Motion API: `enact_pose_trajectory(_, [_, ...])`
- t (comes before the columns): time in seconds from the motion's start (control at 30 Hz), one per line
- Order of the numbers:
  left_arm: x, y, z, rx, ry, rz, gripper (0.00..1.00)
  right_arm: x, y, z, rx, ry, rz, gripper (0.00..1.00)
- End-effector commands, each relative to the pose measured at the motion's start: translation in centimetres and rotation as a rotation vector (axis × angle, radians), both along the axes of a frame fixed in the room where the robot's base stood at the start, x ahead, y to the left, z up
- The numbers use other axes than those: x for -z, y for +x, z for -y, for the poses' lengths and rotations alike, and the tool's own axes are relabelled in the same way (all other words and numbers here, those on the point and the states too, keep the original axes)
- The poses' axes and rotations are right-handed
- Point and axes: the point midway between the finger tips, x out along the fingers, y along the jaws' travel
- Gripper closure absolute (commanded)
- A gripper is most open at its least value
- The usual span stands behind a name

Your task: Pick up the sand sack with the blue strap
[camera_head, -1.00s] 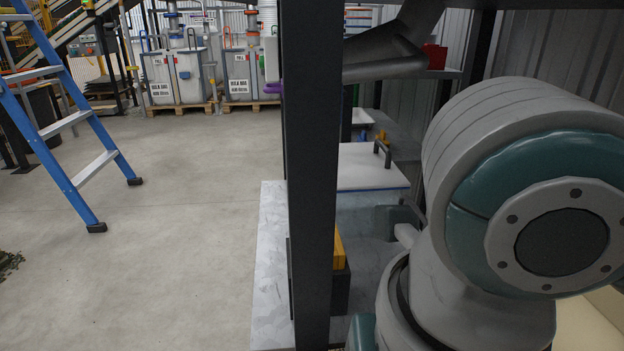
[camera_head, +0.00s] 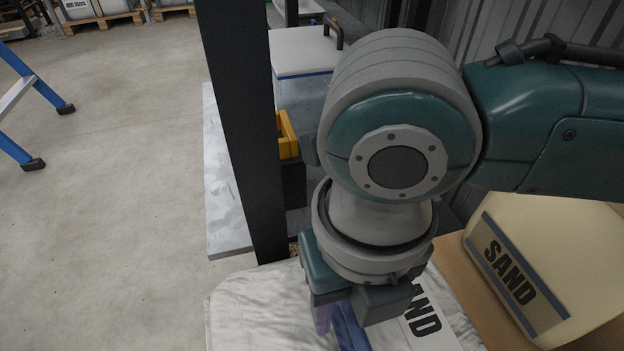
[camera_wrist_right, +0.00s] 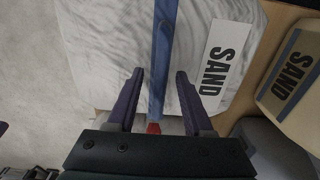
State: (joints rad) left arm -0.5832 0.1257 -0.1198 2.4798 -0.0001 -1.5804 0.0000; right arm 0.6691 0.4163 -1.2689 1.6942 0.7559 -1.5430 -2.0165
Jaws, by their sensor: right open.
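The white sand sack (camera_head: 250,312) with a blue strap (camera_head: 349,328) lies at the bottom of the head view, partly under my right arm. In the right wrist view the same sack (camera_wrist_right: 112,35) shows a SAND label, and its strap (camera_wrist_right: 163,45) runs lengthwise down the middle. My right gripper (camera_wrist_right: 160,74) is open, with one finger on each side of the strap. I cannot tell whether the fingers touch the sack. In the head view my right gripper (camera_head: 343,318) is over the sack, largely hidden by the wrist.
A beige item labelled SAND (camera_head: 580,235), with a blue-edged label, stands right of the sack on a brown surface (camera_head: 455,262). A dark post (camera_head: 240,130) rises behind the sack. A yellow item (camera_head: 288,137) is beyond it. Open floor lies left.

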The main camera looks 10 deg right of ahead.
Motion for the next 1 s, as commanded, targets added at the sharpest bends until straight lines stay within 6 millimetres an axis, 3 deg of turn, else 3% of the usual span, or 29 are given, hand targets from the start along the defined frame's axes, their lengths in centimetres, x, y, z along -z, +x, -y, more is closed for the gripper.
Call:
enact_pose_trajectory(0.2, [-0.04,0.09,0.01,0.0,-0.001,0.003,0.0,0.09,0.02,-0.03,-0.001,0.001,0.001,0.5])
enact_pose_trajectory(0.67, [-0.07,0.15,0.26,-0.006,-0.01,0.004,0.0,0.07,0.02,-0.02,0.0,0.001,0.001,1.0])
enact_pose_trajectory(1.0, [-0.09,0.16,0.26,-0.006,-0.01,0.005,0.0,0.07,0.02,0.0,0.0,0.0,0.001,1.0])
